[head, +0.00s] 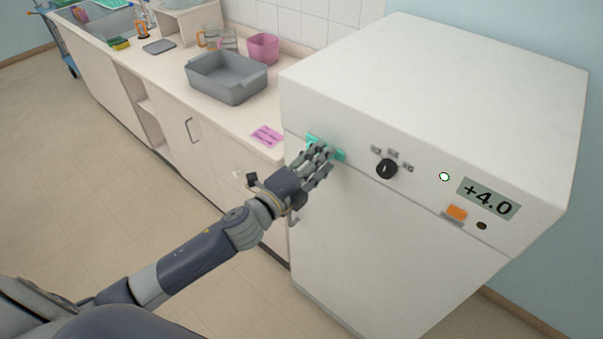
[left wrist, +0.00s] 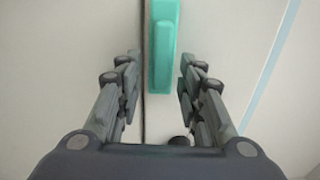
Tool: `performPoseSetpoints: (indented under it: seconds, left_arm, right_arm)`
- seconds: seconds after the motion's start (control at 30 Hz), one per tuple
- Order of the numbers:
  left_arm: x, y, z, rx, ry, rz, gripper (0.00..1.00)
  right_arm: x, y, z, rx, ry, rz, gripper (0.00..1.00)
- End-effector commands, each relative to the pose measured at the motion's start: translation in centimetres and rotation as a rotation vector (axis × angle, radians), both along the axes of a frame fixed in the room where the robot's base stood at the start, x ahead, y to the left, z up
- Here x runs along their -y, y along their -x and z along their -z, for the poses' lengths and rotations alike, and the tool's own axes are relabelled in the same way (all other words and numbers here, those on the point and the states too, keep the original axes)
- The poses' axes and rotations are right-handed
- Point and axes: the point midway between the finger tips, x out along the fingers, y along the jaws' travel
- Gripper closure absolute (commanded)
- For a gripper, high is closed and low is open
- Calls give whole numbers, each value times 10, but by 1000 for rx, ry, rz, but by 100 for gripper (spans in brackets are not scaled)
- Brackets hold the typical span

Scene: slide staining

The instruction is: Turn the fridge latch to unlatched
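The fridge (head: 400,250) is a white cabinet at the right of the head view. A teal latch (head: 341,156) sits at the upper left of its front, close to the door seam. In the left wrist view the latch (left wrist: 163,50) is a teal bar lying along the dark seam line. My left gripper (head: 322,158) is at the latch and partly covers it in the head view. Its fingers (left wrist: 158,75) are open, one on each side of the bar's line, with visible gaps to it. Whether they reach its depth is unclear. My right gripper is not in view.
A black knob (head: 387,169), a green-ringed light (head: 444,177), a +4.0 display (head: 489,199) and an orange part (head: 457,212) are on the fridge front. The counter at left holds a grey basin (head: 228,88), a pink container (head: 263,48) and a pink note (head: 266,136).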

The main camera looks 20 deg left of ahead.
Motion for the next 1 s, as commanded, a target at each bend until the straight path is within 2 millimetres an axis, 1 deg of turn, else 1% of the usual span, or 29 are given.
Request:
performPoseSetpoints:
  seconds: [0.3, 0.6, 0.8, 1.0]
  left_arm:
    - [-16, 43, 1, -3, -1, 0, 65]
    - [-29, 81, 1, -2, -1, 0, 65]
    - [-35, 97, 0, 0, 0, 0, 65]
    - [-38, 103, -1, 2, -2, 0, 65]
  right_arm:
    - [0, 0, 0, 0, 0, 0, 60]
    - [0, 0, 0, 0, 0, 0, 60]
    - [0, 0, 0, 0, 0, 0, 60]
    - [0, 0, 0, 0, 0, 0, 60]
